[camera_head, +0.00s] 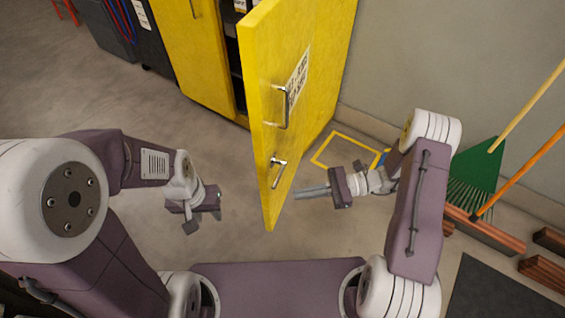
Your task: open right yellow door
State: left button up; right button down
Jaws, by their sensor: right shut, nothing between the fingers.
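The right yellow door (268,70) stands swung open from the cabinet, its free edge towards me. Its outer face, on the right in the picture, carries a silver pull handle (286,108) and a silver lever (278,168) below it. My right gripper (299,194) is shut and empty beside this outer face, right of the lever and lower in the picture. I cannot tell whether its tips touch the door. My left gripper (203,220) is left of the door, on its inner side, apart from it. Its fingers look spread and empty.
The yellow cabinet (198,60) stands behind, with dark shelves partly showing. Floor on the left is clear.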

aim_at(268, 161)
jog(key=w+d+f+m+t, duration=0.2)
jog(key=w+d+m+t, duration=0.4)
jog(key=w+t, duration=0.15)
jog(key=shift+y, duration=0.3)
jog(key=x, duration=0.7)
jog(key=b+x, duration=0.1)
jog(key=x, duration=0.6)
jog(key=shift+s+a+r+b, duration=0.1)
jog(key=shift+s+r+b, duration=0.1)
jog(key=shift+b, duration=0.1)
jog(key=shift+w+a+f, duration=0.1)
jog(key=shift+a, duration=0.2)
jog(key=w+b+x, duration=0.1)
jog(key=b+x, duration=0.5)
jog(key=x, duration=1.2)
jog(key=shift+w+d, duration=0.25)
